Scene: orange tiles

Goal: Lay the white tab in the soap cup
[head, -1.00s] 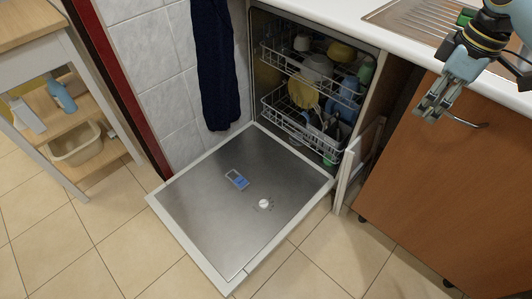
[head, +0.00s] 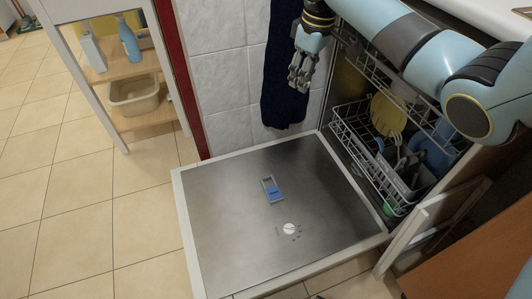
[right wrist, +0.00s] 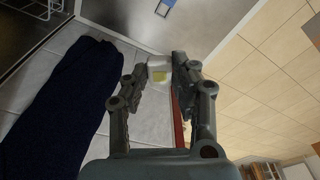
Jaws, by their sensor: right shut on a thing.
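The white tab (right wrist: 158,62), with a yellowish patch on its face, is between the fingertips of my right gripper (right wrist: 160,72) in the right wrist view. That gripper is shut on it. In the head view my right gripper (head: 300,82) hangs fingers down in front of the dark towel, above the far side of the open dishwasher door; the tab cannot be made out there. The soap cup (head: 268,183) is a small pale-framed rectangle with a blue part, set in the door's inner face, below the gripper in the picture. It also shows in the right wrist view (right wrist: 164,8), apart from the fingers. My left gripper is not in view.
The dishwasher door (head: 225,240) lies folded down, with a round white knob (head: 290,229) near the cup. The loaded lower rack (head: 352,150) is to the right. A dark blue towel (head: 283,105) hangs on the tiled wall. A shelf cart (head: 150,122) stands at left.

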